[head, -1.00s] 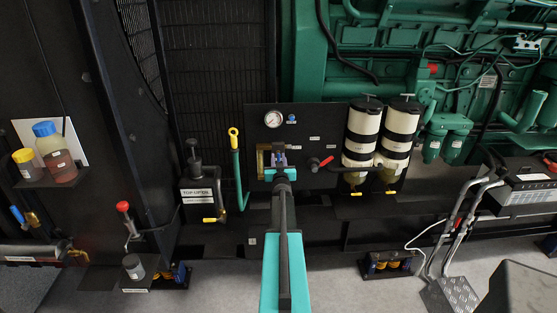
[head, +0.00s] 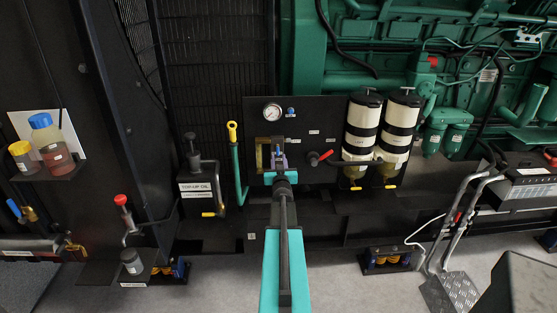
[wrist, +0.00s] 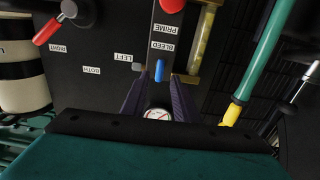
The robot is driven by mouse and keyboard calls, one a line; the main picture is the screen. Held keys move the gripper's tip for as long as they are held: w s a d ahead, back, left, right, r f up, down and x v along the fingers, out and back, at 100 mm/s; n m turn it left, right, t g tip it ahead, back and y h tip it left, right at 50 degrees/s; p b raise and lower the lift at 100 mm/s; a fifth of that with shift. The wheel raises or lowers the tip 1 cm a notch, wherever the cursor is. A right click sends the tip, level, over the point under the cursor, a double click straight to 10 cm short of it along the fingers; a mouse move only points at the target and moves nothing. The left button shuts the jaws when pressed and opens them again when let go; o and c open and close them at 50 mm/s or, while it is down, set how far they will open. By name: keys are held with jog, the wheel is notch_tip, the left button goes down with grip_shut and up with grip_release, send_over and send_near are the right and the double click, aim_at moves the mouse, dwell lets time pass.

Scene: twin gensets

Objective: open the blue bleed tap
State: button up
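The blue bleed tap (wrist: 159,70) shows in the wrist view as a small blue lever just by the "BLEED" label on a grey block (wrist: 167,35). My gripper (wrist: 158,82) is open, its two purple fingers on either side of the view's middle. The blue lever lies between the fingertips or just beyond them; I cannot tell whether either finger touches it. In the head view my gripper (head: 279,158) is in front of the black panel (head: 325,115), and its fingers and wrist largely hide the tap.
A red "PRIME" button (wrist: 172,5) and a sight tube (wrist: 203,45) are close to the tap. A round gauge (head: 271,112) is above my gripper. A red-handled valve (head: 320,157) and two white filters (head: 360,130) are to the right; a yellow-topped green pipe (head: 235,160) is left.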

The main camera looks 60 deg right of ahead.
aim_at(278, 148)
jog(key=b+v, duration=0.1)
jog(key=v, duration=0.6)
jog(key=shift+a+b, duration=0.15)
jog(key=shift+b, duration=0.2)
jog(key=shift+o, duration=0.3)
jog(key=s+d+r+n+t+y+p, duration=0.1)
jog(key=p, duration=0.1)
jog(key=d+r+n+t+y+p, duration=0.1)
jog(key=p, duration=0.2)
jog(key=shift+s+d+t+p, duration=0.25)
jog(key=shift+s+t+p, duration=0.05)
jog(key=shift+s, duration=0.1)
dwell(0.6)
jog(key=shift+w, duration=0.1)
jog(key=shift+p+x, duration=1.65)
jog(key=shift+x, duration=5.15)
jog(key=shift+f, duration=0.2)
jog(key=shift+c, duration=0.2)
